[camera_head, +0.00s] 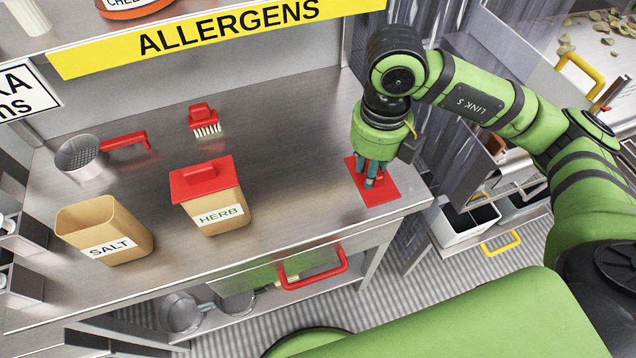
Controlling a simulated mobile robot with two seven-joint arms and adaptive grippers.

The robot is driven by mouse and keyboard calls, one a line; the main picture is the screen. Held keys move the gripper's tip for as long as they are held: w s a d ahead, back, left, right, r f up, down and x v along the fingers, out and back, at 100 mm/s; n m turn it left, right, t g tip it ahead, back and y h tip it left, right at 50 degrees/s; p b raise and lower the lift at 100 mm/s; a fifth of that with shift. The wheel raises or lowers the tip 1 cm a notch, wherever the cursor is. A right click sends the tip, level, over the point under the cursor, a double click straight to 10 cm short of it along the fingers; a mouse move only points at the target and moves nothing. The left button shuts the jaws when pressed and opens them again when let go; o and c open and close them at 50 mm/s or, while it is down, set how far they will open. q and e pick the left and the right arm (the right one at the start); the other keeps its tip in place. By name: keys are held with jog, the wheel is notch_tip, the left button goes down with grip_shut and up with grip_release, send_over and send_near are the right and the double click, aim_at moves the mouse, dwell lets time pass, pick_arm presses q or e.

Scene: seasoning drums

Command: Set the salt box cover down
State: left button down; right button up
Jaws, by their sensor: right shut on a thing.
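The salt box (104,232) stands uncovered on the left of the steel counter, its open top showing. The red salt box cover (382,191) is flat at the right end of the counter, at or just above its surface; I cannot tell whether it touches. My right gripper (371,178) points down over the cover and is shut on it, on its upper side. The fingers hide the part of the cover they grip. My left gripper is not in view.
The herb box (218,205) with its red cover stands mid-counter. A red-handled sieve (78,158) and a red brush (204,122) lie behind. A yellow allergens sign (215,35) hangs above. Bare counter lies between the herb box and my right gripper.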

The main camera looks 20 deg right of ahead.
jog(key=w+a+f+p, duration=0.1)
jog(key=w+a+f, duration=0.1)
jog(key=w+a+f+p, duration=0.1)
jog(key=w+a, duration=0.1)
jog(key=a, duration=0.1)
jog(key=w+a+f, duration=0.2)
jog(key=shift+w+a+f+p, duration=0.2)
jog(key=shift+w+f+p, duration=0.05)
jog(key=shift+f+p, duration=0.15)
notch_tip(320, 180, down, 4)
jog(key=shift+r+p, duration=0.25)
jog(key=shift+p, duration=0.55)
jog(key=shift+f, duration=0.25)
jog(key=shift+w+a+f, duration=0.1)
jog(key=shift+f, duration=0.2)
jog(key=o, duration=0.9)
jog(key=shift+o, duration=0.2)
